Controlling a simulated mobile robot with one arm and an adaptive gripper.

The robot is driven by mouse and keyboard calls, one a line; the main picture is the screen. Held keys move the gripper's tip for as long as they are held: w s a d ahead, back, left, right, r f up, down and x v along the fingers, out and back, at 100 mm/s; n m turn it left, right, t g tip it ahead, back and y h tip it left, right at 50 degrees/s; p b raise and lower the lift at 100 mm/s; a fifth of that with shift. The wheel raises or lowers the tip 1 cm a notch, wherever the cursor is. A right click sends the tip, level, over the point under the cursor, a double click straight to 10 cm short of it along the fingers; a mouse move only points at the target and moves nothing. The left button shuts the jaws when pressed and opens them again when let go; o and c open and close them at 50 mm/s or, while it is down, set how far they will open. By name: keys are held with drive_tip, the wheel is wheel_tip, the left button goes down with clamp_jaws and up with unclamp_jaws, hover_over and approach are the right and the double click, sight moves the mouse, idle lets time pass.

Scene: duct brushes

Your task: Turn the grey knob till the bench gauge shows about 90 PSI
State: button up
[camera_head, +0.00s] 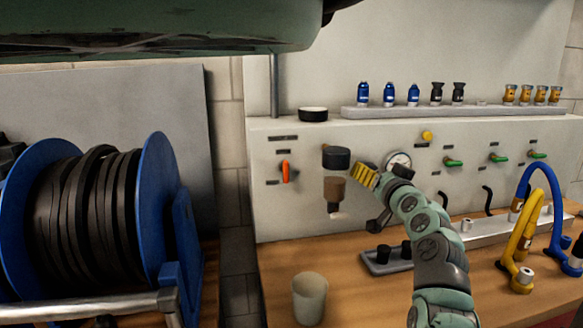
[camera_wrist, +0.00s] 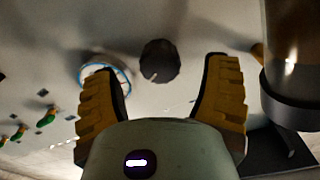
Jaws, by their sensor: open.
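The grey knob (camera_wrist: 159,60) is a dark round cap on the panel. In the wrist view it lies ahead of my gripper (camera_wrist: 162,72), between the two open yellow fingers, with a gap on each side. The fingers are not closed on it. In the head view my gripper (camera_head: 364,175) is at the panel and seems to hide the knob. The round white gauge (camera_head: 398,160) is just right of the gripper, its lower part covered by my arm. In the wrist view the gauge (camera_wrist: 118,76) is partly behind the left finger. Its reading is too small to tell.
A filter with dark top and brown bowl (camera_head: 334,190) stands close left of my gripper. A red-orange lever (camera_head: 286,171) and several green-handled valves (camera_head: 453,162) are on the panel. A cup (camera_head: 309,298) and a small grey tray (camera_head: 378,266) stand on the bench.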

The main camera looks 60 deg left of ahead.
drive_tip(key=shift+x, duration=1.3)
drive_tip(key=shift+s, duration=0.1)
drive_tip(key=c, duration=1.2)
drive_tip(key=shift+c, duration=0.2)
